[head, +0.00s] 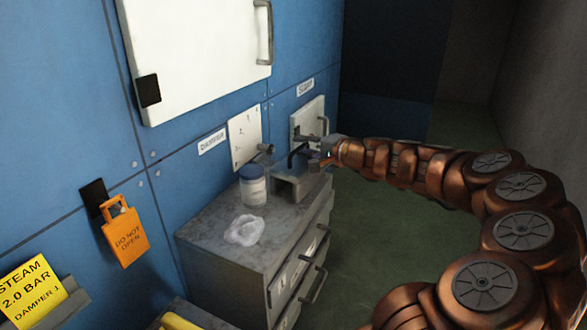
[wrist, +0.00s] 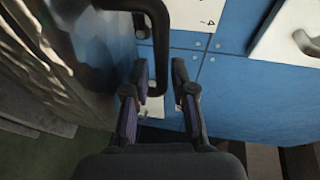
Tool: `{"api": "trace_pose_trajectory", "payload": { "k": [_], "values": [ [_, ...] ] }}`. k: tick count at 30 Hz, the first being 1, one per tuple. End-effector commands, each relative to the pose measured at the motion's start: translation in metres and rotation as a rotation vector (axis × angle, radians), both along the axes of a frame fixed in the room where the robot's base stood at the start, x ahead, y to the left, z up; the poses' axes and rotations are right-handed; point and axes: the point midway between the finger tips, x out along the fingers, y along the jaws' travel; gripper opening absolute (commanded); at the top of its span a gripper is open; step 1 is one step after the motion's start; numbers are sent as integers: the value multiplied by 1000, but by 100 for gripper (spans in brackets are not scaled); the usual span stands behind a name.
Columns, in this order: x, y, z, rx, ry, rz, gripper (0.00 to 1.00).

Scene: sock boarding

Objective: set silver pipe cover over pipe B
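A grey metal channel-shaped piece (head: 288,188), which looks like the silver pipe cover, stands on the cabinet top with its hollow end showing. A black bent handle (head: 297,153) rises at its top. In the wrist view a shiny silver surface (wrist: 85,60) fills the left, with the black handle (wrist: 157,45) beside it. My gripper (head: 318,157) is at the handle. In the wrist view its fingers (wrist: 160,72) are apart, with the handle's lower part between them, nearer the left finger. I cannot read which pipe is B.
A blue-lidded jar (head: 253,186) and crumpled clear plastic (head: 244,230) stand on the grey cabinet (head: 215,225), left of the cover. A steam panel (head: 307,118) with a handle is on the blue wall behind. An orange tag (head: 125,236) hangs left. Green floor (head: 375,235) is clear.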

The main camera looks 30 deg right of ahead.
Motion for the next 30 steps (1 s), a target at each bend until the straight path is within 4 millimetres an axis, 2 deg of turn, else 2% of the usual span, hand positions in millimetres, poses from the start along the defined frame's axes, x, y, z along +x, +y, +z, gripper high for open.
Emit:
{"api": "trace_pose_trajectory", "payload": {
  "k": [4, 11, 30],
  "values": [
    [3, 7, 0, -1, 0, 12, 23],
    [4, 9, 0, 0, -1, 16, 0],
    [3, 7, 1, 1, -1, 12, 0]
  ]
}}
